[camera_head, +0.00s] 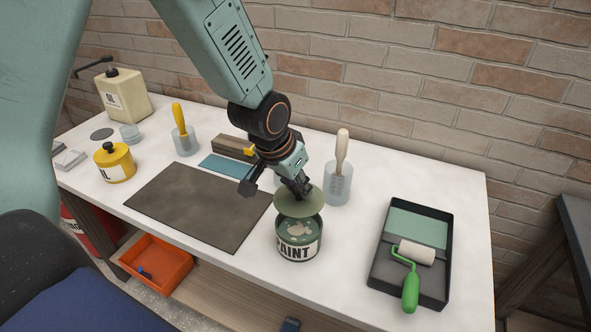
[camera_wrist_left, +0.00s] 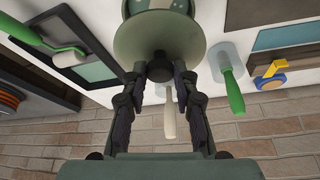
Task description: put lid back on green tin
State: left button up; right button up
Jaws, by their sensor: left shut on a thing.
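The green paint tin (camera_head: 298,243) stands upright on the white table, with its open top and light paint showing. My left gripper (camera_head: 300,190) is shut on the knob of the green lid (camera_head: 314,203). The lid is tilted and sits just above the back of the tin's mouth. Whether it touches the rim I cannot tell. In the left wrist view the lid (camera_wrist_left: 130,46) lies between my fingertips (camera_wrist_left: 160,68), its knob between them, and the tin (camera_wrist_left: 150,6) shows partly behind it. My right gripper is not in view.
A black tray (camera_head: 378,270) with a green-handled roller (camera_head: 412,260) is right of the tin. A cup (camera_head: 338,190) with a wooden-handled tool stands close behind. A dark mat (camera_head: 200,205) lies left.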

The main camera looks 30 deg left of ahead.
aim_at(297, 202)
pick_arm(q)
jog(key=shift+s+d, duration=0.1)
jog(key=shift+d, duration=0.2)
jog(key=f+b, duration=0.2)
jog(key=shift+a+f, duration=0.3)
jog(key=shift+a, duration=0.05)
jog(key=f+b, duration=0.2)
jog(key=b, duration=0.1)
jog(key=shift+d+f, duration=0.3)
jog(key=shift+f+b, duration=0.3)
jog(key=shift+b, duration=0.1)
jog(key=shift+a+f+b, duration=0.25)
jog(key=shift+f+b, duration=0.1)
jog(key=shift+f, duration=0.05)
jog(key=shift+d+r, duration=0.15)
jog(key=shift+d, duration=0.05)
jog(key=shift+a, duration=0.2)
jog(key=shift+d, duration=0.1)
